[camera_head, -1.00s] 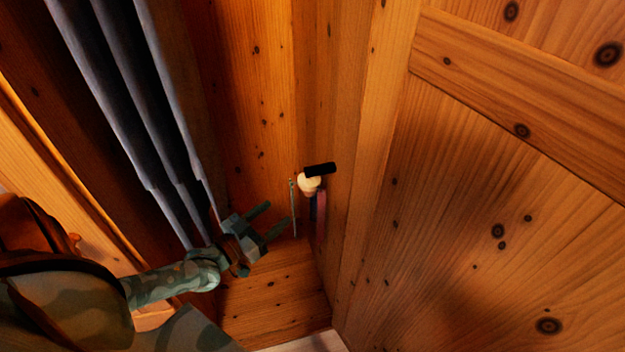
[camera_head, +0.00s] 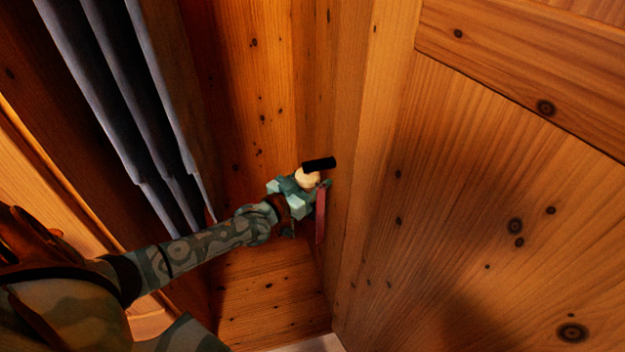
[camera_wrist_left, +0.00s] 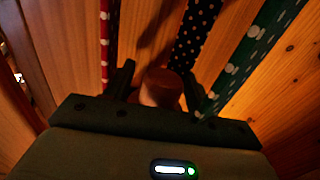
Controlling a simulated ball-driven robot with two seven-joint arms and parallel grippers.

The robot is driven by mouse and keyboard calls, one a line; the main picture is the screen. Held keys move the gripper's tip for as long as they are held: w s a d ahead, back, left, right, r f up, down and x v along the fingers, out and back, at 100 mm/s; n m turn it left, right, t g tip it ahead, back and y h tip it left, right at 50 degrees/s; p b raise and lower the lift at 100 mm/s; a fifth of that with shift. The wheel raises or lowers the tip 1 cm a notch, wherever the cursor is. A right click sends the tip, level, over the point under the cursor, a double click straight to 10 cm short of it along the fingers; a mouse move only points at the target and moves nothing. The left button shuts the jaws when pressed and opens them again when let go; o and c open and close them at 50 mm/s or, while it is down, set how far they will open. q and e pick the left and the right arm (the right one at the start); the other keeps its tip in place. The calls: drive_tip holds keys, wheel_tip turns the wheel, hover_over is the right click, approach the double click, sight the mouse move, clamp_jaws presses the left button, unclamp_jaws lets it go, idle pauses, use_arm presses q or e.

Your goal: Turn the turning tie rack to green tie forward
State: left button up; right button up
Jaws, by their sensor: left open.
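The turning tie rack shows in the head view as a pale round knob (camera_head: 307,178) with a black bar (camera_head: 320,164) above it, against the wooden wall. A reddish tie (camera_head: 320,218) hangs below. My left gripper (camera_head: 318,188) is at the rack, partly covering it. In the left wrist view its open fingers (camera_wrist_left: 160,82) stand on either side of the brownish knob (camera_wrist_left: 162,88); contact cannot be told. Beyond hang a red dotted tie (camera_wrist_left: 105,40), a navy dotted tie (camera_wrist_left: 196,35) at centre right and a green spotted tie (camera_wrist_left: 255,50) at right.
Grey hanging cloth (camera_head: 130,110) runs down the left side of the wooden recess. A large panelled wooden surface (camera_head: 480,170) fills the right. The wooden floor of the recess (camera_head: 270,300) is bare.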

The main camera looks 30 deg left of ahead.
use_arm(q)
drive_tip(key=c, duration=1)
drive_tip(key=shift+r+y+p, duration=0.2)
drive_tip(key=shift+y+p, duration=0.3)
drive_tip(key=shift+p, duration=0.1)
drive_tip(key=n+y+p, duration=0.3)
drive_tip(key=shift+r+y+p, duration=0.1)
drive_tip(key=shift+y+p, duration=0.3)
drive_tip(key=y, duration=0.1)
drive_tip(key=n+y+p, duration=0.1)
drive_tip(key=n+y, duration=0.1)
drive_tip(key=shift+a+f, duration=0.2)
drive_tip(key=shift+a, duration=0.05)
drive_tip(key=shift+s+a+f+n+g+y+p, duration=0.1)
drive_tip(key=shift+n+g+y+p, duration=0.1)
drive_tip(key=shift+n+g+y, duration=0.55)
drive_tip(key=shift+s+a+n+g+y+p, duration=0.2)
drive_tip(key=shift+n+y, duration=0.25)
drive_tip(key=shift+y, duration=0.7)
use_arm(e)
wheel_tip(320, 180, up, 7)
drive_tip(key=w, duration=0.2)
drive_tip(key=shift+f+t, duration=0.2)
drive_tip(key=shift+t, duration=0.1)
use_arm(q)
drive_tip(key=shift+w, duration=0.15)
use_arm(e)
drive_tip(key=shift+d, duration=0.1)
use_arm(q)
drive_tip(key=o, duration=1)
